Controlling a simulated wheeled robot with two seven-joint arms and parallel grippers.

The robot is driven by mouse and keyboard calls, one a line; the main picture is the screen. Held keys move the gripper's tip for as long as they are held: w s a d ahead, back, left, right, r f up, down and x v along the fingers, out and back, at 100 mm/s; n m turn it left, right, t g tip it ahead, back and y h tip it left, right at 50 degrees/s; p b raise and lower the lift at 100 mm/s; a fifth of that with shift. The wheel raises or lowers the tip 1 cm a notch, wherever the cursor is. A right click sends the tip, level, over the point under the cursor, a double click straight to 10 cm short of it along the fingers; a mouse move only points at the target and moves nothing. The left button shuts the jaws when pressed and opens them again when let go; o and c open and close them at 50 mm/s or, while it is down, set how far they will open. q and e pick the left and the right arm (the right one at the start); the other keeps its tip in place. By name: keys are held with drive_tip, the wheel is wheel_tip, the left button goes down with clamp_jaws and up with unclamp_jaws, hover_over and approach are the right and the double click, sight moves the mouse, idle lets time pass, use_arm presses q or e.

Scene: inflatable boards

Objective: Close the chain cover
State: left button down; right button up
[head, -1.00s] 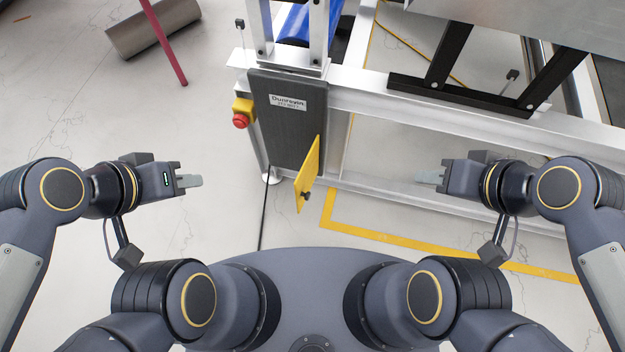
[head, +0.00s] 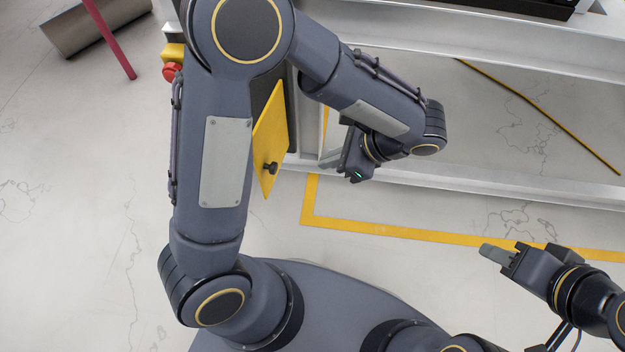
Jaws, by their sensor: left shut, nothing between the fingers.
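The yellow chain cover (head: 268,140) stands swung open at the lower front of the machine, with a dark knob (head: 270,168) on its face. My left arm reaches up and over, hiding most of the dark panel beside the cover. My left gripper (head: 330,158) is shut and empty, to the right of the cover, pointing back left toward it, with a visible gap in the picture. My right gripper (head: 490,251) is at the lower right, well away from the cover; its fingers look together, with nothing between them.
The white machine frame (head: 480,190) runs along the right behind my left gripper. A red emergency button (head: 171,71) sits left of my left arm. A yellow floor line (head: 380,229) crosses in front.

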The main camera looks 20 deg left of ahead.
use_arm(q)
drive_tip(key=f, duration=0.1)
drive_tip(key=b, duration=0.6)
approach(276, 170)
drive_tip(key=x, duration=0.6)
drive_tip(key=shift+f+m, duration=0.2)
drive_tip(key=shift+m, duration=0.1)
